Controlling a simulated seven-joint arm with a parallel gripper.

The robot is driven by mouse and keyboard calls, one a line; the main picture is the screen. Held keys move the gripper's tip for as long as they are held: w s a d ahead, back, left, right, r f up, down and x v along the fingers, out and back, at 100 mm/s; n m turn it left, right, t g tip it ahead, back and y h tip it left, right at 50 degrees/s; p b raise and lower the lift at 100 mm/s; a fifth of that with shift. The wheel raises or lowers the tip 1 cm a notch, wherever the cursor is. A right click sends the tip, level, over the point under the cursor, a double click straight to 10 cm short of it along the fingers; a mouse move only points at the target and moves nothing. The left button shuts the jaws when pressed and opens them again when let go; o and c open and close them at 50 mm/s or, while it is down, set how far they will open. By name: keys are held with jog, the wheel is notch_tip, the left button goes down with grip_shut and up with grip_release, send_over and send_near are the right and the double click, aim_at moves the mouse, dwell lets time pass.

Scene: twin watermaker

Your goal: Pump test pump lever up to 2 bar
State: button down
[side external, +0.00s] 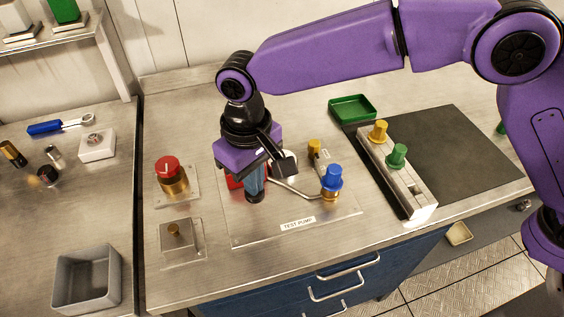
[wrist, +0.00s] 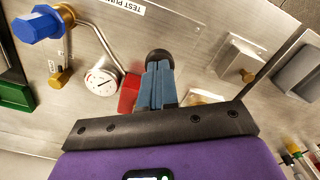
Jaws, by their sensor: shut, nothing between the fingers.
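The test pump stands on a metal plate (side external: 290,238) labelled TEST PUMP. Its red body (wrist: 129,94) shows in the wrist view, beside a white round gauge (wrist: 102,81) whose reading is too small to tell. A black round knob (wrist: 158,57), which looks like the lever's end, shows just beyond my fingertips; it also shows low in the side view (side external: 255,198). The lever shaft is hidden. My gripper (wrist: 159,80) has its blue fingers together, pointing down over the knob. I cannot tell whether they touch it. A blue valve knob (side external: 331,177) sits on brass right of the pump.
A red knob (side external: 167,167) and a small brass fitting (side external: 174,230) stand left of the pump. A rack with yellow and green knobs (side external: 405,180) is on the right, with a green tray (side external: 353,108) behind. A grey bin (side external: 87,280) sits at front left.

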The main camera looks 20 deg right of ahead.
jog(key=shift+f, duration=1.15)
jog(key=shift+r, duration=2.45)
dwell(0.4)
dwell(0.4)
notch_tip(320, 180, up, 6)
dwell(0.6)
dwell(0.5)
